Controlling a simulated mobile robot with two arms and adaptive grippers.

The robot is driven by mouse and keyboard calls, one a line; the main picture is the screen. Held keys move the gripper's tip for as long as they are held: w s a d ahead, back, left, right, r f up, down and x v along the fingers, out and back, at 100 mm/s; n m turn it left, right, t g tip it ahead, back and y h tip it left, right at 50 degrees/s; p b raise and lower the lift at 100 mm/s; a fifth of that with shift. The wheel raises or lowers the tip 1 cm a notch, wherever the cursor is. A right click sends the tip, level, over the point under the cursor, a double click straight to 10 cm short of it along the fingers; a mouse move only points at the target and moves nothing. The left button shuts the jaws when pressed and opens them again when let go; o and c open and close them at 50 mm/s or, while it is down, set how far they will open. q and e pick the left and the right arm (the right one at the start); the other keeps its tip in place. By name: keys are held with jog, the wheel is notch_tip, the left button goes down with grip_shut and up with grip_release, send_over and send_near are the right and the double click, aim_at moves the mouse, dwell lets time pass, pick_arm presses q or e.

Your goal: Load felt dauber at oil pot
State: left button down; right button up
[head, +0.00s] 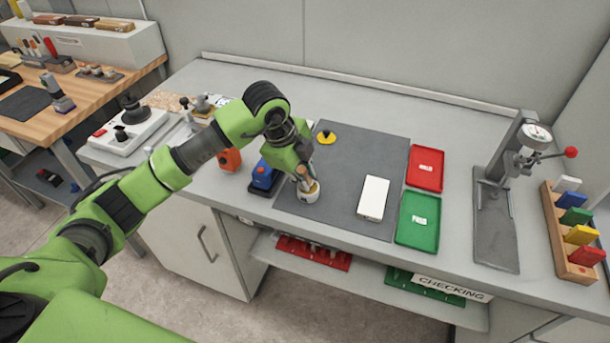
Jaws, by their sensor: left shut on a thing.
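My left arm reaches in from the left over the grey mat. My left gripper (304,172) points down and is shut on the felt dauber (305,183), of which a short wooden-coloured part shows below the fingers. The small white oil pot (307,195) stands upright on the left part of the mat, directly under the gripper. The dauber's lower end is at the pot's mouth; the felt is hidden, and I cannot tell how deep it sits. My right gripper is not in view.
A white block (373,197) and a yellow knobbed disc (326,137) are on the mat (345,225). A blue stamp-like item (264,175) stands left of the pot. Red (426,167) and green (417,220) trays lie right, before a gauge press (497,200). The mat's front middle is clear.

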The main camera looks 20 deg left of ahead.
pick_arm(q)
jog(key=shift+f, duration=0.4)
jog(key=shift+b, duration=0.35)
dwell(0.9)
jog(key=shift+r+p, duration=2.35)
jog(key=shift+r, duration=1.2)
